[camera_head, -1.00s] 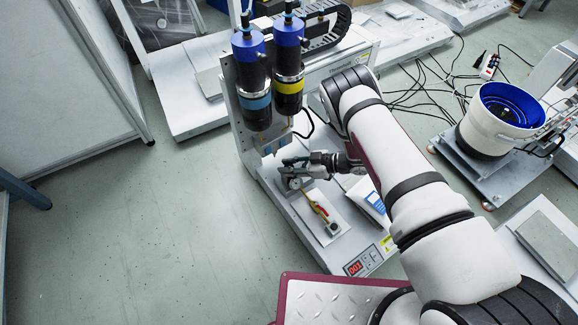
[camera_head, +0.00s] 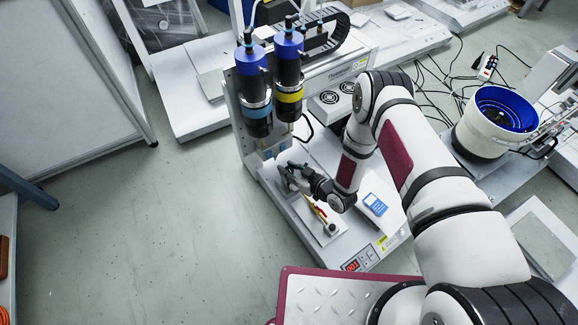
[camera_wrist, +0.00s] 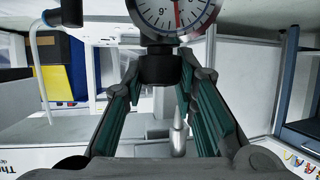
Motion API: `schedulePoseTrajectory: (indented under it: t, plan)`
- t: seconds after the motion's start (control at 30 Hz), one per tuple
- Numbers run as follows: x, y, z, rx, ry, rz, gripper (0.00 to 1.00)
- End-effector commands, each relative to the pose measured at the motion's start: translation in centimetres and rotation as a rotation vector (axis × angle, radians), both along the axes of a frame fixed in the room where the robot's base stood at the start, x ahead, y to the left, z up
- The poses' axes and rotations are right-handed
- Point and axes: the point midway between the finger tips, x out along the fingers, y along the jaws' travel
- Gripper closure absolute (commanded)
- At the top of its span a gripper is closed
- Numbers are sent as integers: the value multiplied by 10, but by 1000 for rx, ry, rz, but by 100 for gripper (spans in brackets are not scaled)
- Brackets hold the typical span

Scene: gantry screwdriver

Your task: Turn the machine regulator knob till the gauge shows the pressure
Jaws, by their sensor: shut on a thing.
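The black regulator knob (camera_wrist: 160,68) sits between the tips of my gripper (camera_wrist: 158,82) in the wrist view. My gripper is shut on it, with the green-padded fingers on either side. The round gauge (camera_wrist: 172,14) is right beside the knob, at the top edge of the wrist view. It has a white dial, a metal rim and a red needle; its upper part is cut off, so I cannot read the pressure. In the head view my gripper (camera_head: 286,176) is at the machine (camera_head: 242,130), below the two blue-topped screwdrivers (camera_head: 288,80). It hides the knob and gauge there.
A yellow-and-red tool (camera_head: 318,212) lies on the machine's plate, close to my gripper. A blue-and-white device (camera_head: 375,204) lies right of it. A red digital display (camera_head: 352,265) is at the machine's front. The floor to the left is clear.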

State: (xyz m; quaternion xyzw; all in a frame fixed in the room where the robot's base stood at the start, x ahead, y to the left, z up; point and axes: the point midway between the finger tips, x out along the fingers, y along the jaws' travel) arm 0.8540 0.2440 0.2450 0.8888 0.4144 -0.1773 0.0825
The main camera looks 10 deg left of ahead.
Motion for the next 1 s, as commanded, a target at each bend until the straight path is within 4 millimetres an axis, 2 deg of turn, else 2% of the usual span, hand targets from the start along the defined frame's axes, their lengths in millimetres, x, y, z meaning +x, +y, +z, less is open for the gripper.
schedulePoseTrajectory:
  t: [0.5,0.73,1.0]
  plan:
    - [-2,0,-1,-2,3,-451,100]
    - [-2,0,-1,-2,1,-580,100]
    - [-1,-1,-1,-3,1,-652,100]
